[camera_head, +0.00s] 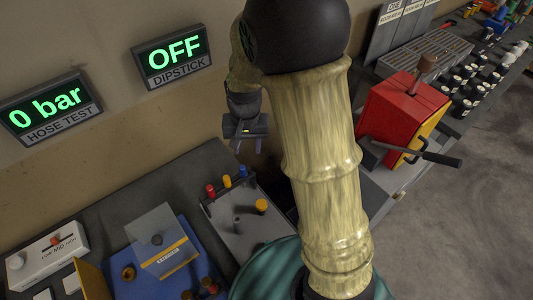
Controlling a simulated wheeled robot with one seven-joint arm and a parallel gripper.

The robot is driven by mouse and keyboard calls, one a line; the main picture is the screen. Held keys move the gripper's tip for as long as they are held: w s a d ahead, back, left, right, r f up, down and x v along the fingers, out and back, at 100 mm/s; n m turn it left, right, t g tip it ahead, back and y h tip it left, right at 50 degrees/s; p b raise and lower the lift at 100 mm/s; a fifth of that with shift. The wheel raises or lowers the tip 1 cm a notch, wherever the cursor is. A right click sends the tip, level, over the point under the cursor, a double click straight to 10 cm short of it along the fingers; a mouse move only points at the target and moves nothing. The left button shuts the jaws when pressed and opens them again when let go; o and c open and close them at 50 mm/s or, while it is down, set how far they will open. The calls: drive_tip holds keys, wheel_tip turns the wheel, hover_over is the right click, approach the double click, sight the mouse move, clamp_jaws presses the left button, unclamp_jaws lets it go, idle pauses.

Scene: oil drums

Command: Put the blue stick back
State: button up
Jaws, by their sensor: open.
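The blue stick (243,171) shows as a small blue top at the back right of a grey panel, at the end of a row with a red top (210,190) and a yellow top (227,181). How deep it sits is hidden. My gripper (248,146) hangs above and just behind the blue top in the picture, with its two fingers apart and nothing between them. I cannot tell its exact height over the stick. The grey panel (225,212) also carries a larger orange-yellow cap (261,206) and a dark peg (238,226).
A teal drum (262,268) stands in front, partly behind my arm. A red and yellow box with a lever (400,110) stands to the right. A blue tray with a clear guard (165,242) lies left. Wall displays read "OFF DIPSTICK" (173,58) and "0 bar HOSE TEST" (48,108).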

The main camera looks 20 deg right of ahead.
drive_tip(key=s+d+r+n+t, duration=0.2)
drive_tip(key=s+d, duration=0.5)
drive_tip(key=s, duration=0.4)
drive_tip(key=shift+d+r+n, duration=0.25)
drive_tip(key=shift+r+n, duration=0.05)
drive_tip(key=shift+r, duration=0.45)
